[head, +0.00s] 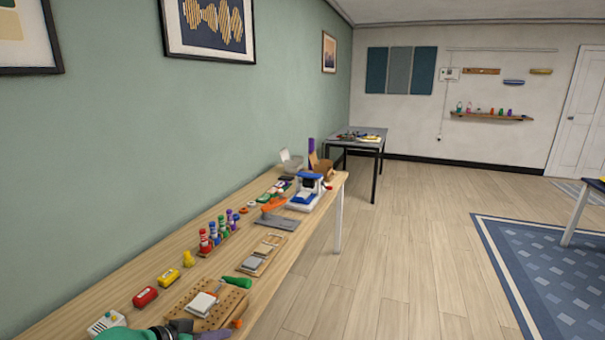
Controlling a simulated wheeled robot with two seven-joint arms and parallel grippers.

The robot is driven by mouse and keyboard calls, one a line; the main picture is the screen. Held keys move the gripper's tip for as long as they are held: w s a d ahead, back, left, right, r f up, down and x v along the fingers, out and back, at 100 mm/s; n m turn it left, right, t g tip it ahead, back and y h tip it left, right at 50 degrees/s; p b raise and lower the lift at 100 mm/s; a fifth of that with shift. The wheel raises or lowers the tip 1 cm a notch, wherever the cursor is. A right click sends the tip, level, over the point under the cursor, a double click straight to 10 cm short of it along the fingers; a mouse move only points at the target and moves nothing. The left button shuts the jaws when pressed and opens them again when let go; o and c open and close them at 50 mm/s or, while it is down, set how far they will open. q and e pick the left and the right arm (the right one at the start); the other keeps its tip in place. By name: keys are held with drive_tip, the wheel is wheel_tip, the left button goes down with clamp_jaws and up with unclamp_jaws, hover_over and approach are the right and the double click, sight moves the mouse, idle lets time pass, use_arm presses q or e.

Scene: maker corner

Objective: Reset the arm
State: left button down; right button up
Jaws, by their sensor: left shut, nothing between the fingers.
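My left gripper (203,330) shows at the bottom edge of the head view, low at the near end of the long wooden table (95,296). Its fingers are dark grey, shut and empty. It is just in front of a pegboard block (232,305) with a white and grey piece on it; I cannot tell whether they touch. The lower part of the arm is cut off by the picture's edge. My right gripper is not in view.
Near my gripper lie a red block (145,297), a yellow block (168,277) and a green piece (238,282). Bottles (204,240), a grey plate (277,222) and a blue-white device (306,191) stand farther back. The wooden floor (400,250) right of the table is clear.

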use_arm(q)
drive_tip(key=s+a+f+g+y, duration=0.25)
drive_tip(key=s+f, duration=0.25)
drive_tip(key=s, duration=0.4)
drive_tip(key=s+a+f+g+y, duration=0.2)
drive_tip(key=s+f+y, duration=0.25)
drive_tip(key=s, duration=0.45)
drive_tip(key=s+f+g, duration=0.1)
drive_tip(key=s+f, duration=0.1)
drive_tip(key=f, duration=1)
drive_tip(key=s+f+g, duration=0.1)
drive_tip(key=s+f, duration=0.1)
drive_tip(key=f, duration=1.1)
drive_tip(key=s+a+f, duration=0.3)
drive_tip(key=s+f, duration=1)
drive_tip(key=s, duration=0.2)
drive_tip(key=shift+s+a+f+g+h, duration=0.2)
drive_tip(key=shift+s+g+h, duration=0.15)
drive_tip(key=shift+g, duration=0.1)
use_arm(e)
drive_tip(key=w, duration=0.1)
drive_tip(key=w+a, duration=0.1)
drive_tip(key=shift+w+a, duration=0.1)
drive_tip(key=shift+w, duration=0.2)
